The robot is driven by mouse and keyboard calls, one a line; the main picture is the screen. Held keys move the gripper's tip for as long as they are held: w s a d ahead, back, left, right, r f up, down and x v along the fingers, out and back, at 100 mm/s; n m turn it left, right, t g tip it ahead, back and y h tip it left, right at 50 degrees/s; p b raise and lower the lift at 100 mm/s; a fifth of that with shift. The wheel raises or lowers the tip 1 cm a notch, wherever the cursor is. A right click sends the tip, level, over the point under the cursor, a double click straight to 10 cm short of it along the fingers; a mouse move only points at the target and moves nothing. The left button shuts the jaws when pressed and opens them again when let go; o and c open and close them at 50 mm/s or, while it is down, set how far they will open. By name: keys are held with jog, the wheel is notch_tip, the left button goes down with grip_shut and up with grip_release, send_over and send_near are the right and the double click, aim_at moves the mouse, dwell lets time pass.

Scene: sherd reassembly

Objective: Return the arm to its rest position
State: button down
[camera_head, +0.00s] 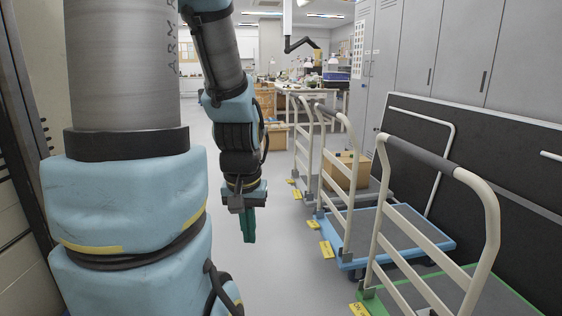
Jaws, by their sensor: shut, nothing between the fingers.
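My arm, with grey links and light blue joint covers, fills the left side of the head view. My gripper (248,226) hangs from the wrist, pointing down, near the middle of the picture. Its green fingers are together with nothing between them. It hangs over the grey floor (262,285), clear of the carts beside it in the picture.
Several carts with beige handles stand along the right, including a blue-edged cart (440,243) and a green-edged one (372,300). A cardboard box (345,172) sits on a farther cart. Grey lockers (440,45) and dark panels (510,160) line the right wall. A cluttered table (315,90) stands far back.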

notch_tip(320, 180, up, 16)
jog(key=p, duration=1.4)
jog(key=shift+r, duration=0.25)
